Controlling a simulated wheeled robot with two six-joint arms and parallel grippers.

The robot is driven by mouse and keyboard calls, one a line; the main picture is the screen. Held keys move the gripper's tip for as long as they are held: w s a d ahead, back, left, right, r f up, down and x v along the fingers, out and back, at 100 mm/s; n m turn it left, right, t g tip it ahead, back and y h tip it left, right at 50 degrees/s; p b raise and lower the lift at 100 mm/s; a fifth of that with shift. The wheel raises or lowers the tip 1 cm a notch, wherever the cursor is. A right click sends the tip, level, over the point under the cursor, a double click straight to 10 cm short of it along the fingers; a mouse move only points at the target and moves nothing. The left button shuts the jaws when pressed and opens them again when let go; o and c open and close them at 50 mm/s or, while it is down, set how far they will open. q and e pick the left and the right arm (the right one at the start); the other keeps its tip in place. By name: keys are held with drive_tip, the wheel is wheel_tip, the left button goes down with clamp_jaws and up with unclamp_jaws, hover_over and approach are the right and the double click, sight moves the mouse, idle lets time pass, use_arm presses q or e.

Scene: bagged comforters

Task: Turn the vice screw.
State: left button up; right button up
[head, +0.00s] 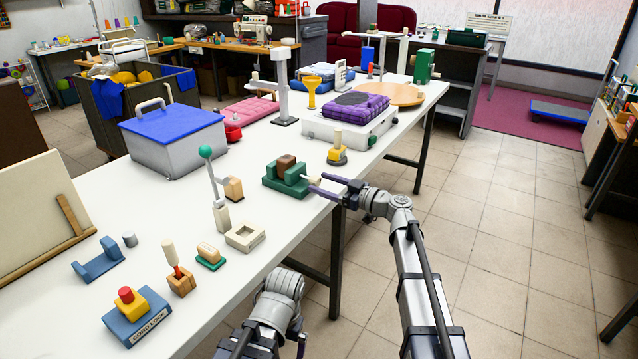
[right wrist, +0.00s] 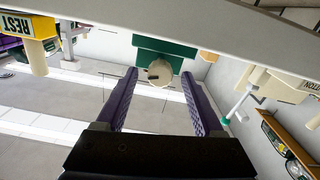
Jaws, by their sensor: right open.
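The green vice (head: 272,183) stands near the front edge of the white table, with a brown block (head: 287,165) between its jaws. Its pale round screw end (right wrist: 160,72) faces my right gripper, with a small dark handle or mark on it. My right gripper (head: 317,183) is open, its purple fingers pointing at the screw from the table's front side. In the right wrist view, the screw end lies between the fingertips with a gap on each side; whether they reach around it is hard to tell. My left arm shows at the bottom, but its gripper cannot be made out.
The white table (head: 215,320) also holds a lever stand (head: 221,215) left of the vice, a yellow-based knob (head: 337,155) behind it, and a blue-lidded box (head: 175,125). A beige square frame (head: 245,237) lies nearer. Floor right of the table is clear.

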drive_tip(key=shift+x, duration=0.95)
clamp_jaws()
